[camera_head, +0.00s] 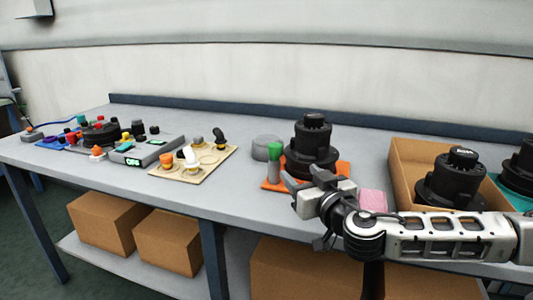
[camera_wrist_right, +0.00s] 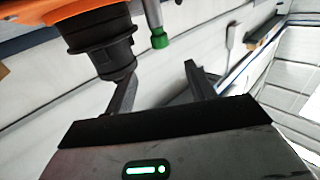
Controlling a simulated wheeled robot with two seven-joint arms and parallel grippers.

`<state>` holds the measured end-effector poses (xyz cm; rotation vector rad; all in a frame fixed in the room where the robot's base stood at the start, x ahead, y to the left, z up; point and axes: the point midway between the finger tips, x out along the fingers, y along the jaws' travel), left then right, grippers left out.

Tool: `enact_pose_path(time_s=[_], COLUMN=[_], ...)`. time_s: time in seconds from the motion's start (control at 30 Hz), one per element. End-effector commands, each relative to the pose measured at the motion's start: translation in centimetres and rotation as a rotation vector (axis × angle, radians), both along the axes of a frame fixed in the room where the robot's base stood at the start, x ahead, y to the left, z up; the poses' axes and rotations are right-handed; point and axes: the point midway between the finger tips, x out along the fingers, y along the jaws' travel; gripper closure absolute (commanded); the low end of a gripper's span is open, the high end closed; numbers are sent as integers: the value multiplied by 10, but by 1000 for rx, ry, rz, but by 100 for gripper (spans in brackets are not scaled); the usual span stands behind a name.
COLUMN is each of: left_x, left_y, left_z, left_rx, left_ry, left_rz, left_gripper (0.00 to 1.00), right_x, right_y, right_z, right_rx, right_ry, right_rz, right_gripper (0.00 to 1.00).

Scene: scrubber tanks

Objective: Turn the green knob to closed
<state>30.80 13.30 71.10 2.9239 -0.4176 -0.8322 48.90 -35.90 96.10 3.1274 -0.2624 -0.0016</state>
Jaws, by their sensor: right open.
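The green knob (camera_head: 274,150) tops an upright grey stem on an orange plate (camera_head: 344,176), left of a black tank unit (camera_head: 312,146). In the right wrist view, the green knob (camera_wrist_right: 160,41) shows at the top, beyond the fingertips and between their directions. My right gripper (camera_head: 304,178) is open and empty, near the front of the orange plate, apart from the knob. In the right wrist view, the black unit (camera_wrist_right: 98,45) is close to one finger of my right gripper (camera_wrist_right: 158,73); I cannot tell if they touch. My left gripper is not in view.
A grey round object (camera_head: 266,147) stands behind the knob. A cardboard box (camera_head: 402,160) with a black unit (camera_head: 452,180) is at right. A pink block (camera_head: 373,200) lies by my right arm. A beige board (camera_head: 208,160) with knobs and a grey panel (camera_head: 152,150) are at left.

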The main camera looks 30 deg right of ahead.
Motion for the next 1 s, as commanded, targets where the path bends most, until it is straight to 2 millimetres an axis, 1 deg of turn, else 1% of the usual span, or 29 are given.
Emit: enact_pose_path(time_s=[0.17,0.4,0.6,0.7,0.8,1.0], left_x=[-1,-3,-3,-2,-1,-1], left_y=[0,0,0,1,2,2], left_z=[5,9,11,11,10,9], left_rx=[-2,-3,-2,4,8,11], left_ry=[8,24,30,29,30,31], left_rz=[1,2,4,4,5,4], left_gripper=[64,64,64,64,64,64], right_x=[26,78,119,134,144,153], right_y=[-4,-12,-19,-21,-24,-25], right_z=[4,5,3,1,0,0], right_rx=[8,6,5,4,3,2], right_ry=[-4,-3,-1,1,1,3], right_rz=[-1,0,-1,1,0,2], right_gripper=[45,45,45,45,45,45])
